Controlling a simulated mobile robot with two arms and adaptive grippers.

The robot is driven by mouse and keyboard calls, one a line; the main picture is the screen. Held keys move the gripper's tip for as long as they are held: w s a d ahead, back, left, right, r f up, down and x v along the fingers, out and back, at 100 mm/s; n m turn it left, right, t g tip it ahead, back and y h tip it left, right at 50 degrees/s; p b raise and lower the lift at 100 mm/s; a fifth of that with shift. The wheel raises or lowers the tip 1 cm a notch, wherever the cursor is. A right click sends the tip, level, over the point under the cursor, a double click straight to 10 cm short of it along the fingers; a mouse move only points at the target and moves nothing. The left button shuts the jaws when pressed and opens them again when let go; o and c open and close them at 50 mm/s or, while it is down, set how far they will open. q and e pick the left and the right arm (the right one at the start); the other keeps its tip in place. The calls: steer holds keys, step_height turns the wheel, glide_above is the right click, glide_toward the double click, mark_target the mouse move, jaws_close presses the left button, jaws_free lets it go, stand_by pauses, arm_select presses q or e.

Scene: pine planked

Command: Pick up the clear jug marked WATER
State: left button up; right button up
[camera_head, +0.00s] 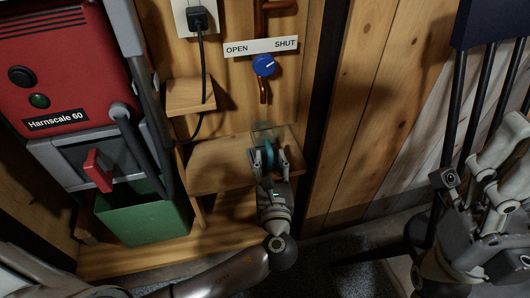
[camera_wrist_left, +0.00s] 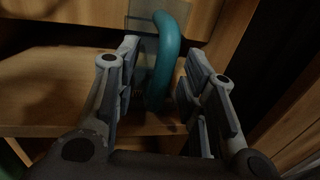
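The clear jug (camera_head: 263,131) stands on a low wooden shelf, and its see-through body also shows in the left wrist view (camera_wrist_left: 143,20). No WATER mark can be read on it. Its teal handle (camera_head: 269,153) points toward me. My left gripper (camera_head: 270,162) is open with one finger on each side of the handle. In the left wrist view the handle (camera_wrist_left: 162,62) stands between the fingers, with a gap on both sides. My right gripper (camera_head: 510,158) is at the right edge, partly cut off, with its fingers apart and nothing seen between them.
The wooden shelf (camera_head: 215,168) has free room left of the jug. A red Harnscale 60 machine (camera_head: 62,65) with a green bin (camera_head: 150,218) stands at the left. Above are a blue knob (camera_head: 264,65) under an OPEN/SHUT label (camera_head: 261,47) and a plug with a hanging cord (camera_head: 199,20).

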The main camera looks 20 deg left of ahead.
arm_select(q)
jaws_close()
steer(key=shift+r, duration=0.2)
stand_by(0.3)
